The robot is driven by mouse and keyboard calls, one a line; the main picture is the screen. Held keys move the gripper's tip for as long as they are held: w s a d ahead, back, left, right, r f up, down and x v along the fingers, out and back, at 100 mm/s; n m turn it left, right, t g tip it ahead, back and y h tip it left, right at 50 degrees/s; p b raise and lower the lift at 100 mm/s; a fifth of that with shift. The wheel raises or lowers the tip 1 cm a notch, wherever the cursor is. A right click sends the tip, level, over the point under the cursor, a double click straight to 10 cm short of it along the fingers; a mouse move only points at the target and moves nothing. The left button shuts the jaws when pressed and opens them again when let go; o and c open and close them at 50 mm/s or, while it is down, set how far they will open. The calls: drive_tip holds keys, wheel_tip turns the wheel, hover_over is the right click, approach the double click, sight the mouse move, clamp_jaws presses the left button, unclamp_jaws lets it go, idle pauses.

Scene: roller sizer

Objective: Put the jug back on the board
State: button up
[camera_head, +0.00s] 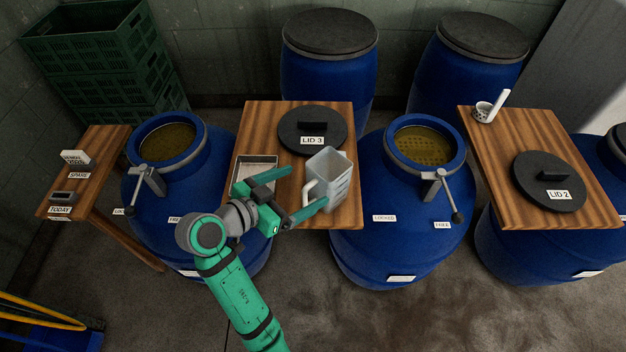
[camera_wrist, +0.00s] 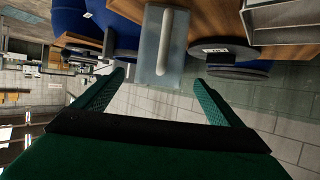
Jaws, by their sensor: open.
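The clear grey jug (camera_head: 335,178) stands upright at the right front of the middle wooden board (camera_head: 345,218), with its handle toward my gripper. My gripper (camera_head: 304,188) is open at the jug's handle side, one finger behind and one in front. In the wrist view the jug (camera_wrist: 158,62) and its pale handle lie ahead, between the lines of the two open fingers (camera_wrist: 160,80). I cannot tell whether a finger touches the jug. The arm hides part of the board's front left.
A metal tray (camera_head: 257,160) and LID 3 (camera_head: 312,128) share the board with the jug. Open blue barrels flank it on the left (camera_head: 175,195) and right (camera_head: 400,235), with clamp levers on their rims. The right board (camera_head: 487,150) holds LID 2 (camera_head: 550,182) and a white ladle (camera_head: 485,110).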

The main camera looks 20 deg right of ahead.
drive_tip(key=shift+v, duration=1.5)
